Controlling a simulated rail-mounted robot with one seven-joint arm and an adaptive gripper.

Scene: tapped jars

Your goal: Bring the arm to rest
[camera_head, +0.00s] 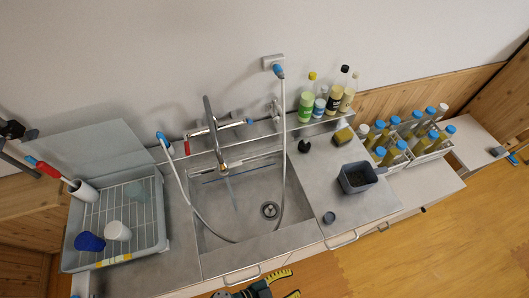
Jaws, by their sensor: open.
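My gripper (287,283) shows at the bottom edge, in front of the sink counter. Its two dark fingers with yellow parts are spread apart, with nothing seen between them. Its body is cut off by the frame. It is apart from the jars and the sink (248,222). Several jars with blue lids (397,148) and yellowish contents stand in white crates on the right. The faucet (213,130) arches over the sink, and a faint bluish streak below its spout may be water.
A dish rack (162,238) with a blue cup (90,242) and a white cup (118,231) stands left. Bottles (335,92) line the back. The wooden floor (455,245) at lower right looks clear.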

